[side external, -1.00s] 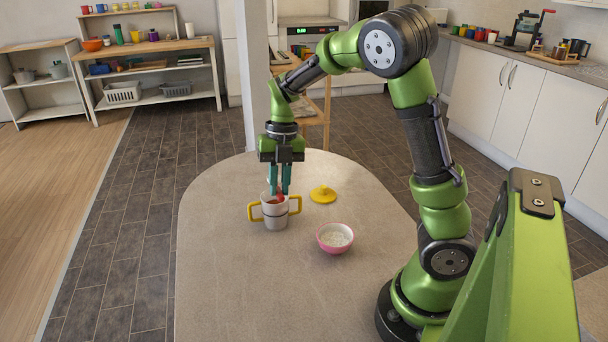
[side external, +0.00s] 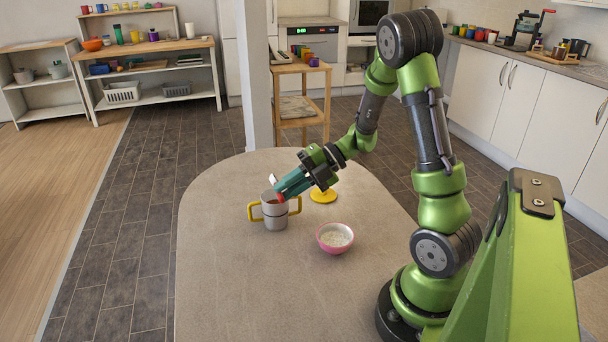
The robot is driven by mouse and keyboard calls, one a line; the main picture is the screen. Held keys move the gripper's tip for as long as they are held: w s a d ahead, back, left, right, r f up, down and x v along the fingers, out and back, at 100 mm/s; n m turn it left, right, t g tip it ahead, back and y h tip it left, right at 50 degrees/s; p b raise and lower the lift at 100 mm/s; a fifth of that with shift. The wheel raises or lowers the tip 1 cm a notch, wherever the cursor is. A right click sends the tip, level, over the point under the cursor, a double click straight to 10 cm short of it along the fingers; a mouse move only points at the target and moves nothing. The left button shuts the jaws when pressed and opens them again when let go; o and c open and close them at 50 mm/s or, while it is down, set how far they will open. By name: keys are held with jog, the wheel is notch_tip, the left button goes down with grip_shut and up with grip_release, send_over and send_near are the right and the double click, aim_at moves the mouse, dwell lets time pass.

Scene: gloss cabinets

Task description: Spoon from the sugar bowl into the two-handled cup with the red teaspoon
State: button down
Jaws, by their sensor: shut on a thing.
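The grey two-handled cup (side external: 275,213) with yellow handles stands upright on the table. My gripper (side external: 281,190) is tilted, its teal fingers pointing down-left just above the right side of the cup's rim. It is shut on the red teaspoon (side external: 281,197), of which only a small red part shows at the fingertips. The spoon's bowl and anything in it cannot be made out. The pink sugar bowl (side external: 335,238), with white sugar inside, stands to the right and nearer the camera. The cup's inside is mostly hidden.
A yellow lid (side external: 323,195) lies on the table behind the sugar bowl, partly below my gripper. The pale table (side external: 240,290) is clear at the front and left. A wooden trolley (side external: 302,100) and a white post (side external: 256,80) stand behind the table.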

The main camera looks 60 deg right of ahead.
jog(key=g+h, duration=0.1)
jog(key=r+g+h, duration=0.1)
jog(key=g, duration=0.1)
jog(key=w+g+h, duration=0.1)
jog(key=shift+a+r+n, duration=0.3)
jog(key=shift+a, duration=0.1)
jog(key=g+h, duration=0.1)
jog(key=g, duration=0.1)
jog(key=g+h, duration=0.1)
jog(key=shift+w+a+r+h, duration=0.25)
jog(key=shift+w+r+h, duration=0.05)
jog(key=shift+r, duration=0.05)
jog(key=shift+w+r+g+h, duration=0.1)
jog(key=shift+r+g+h, duration=0.1)
jog(key=shift+g+h, duration=0.45)
jog(key=shift+w+r+g+h, duration=0.1)
jog(key=shift+r+g+h, duration=0.1)
jog(key=shift+g+h, duration=0.4)
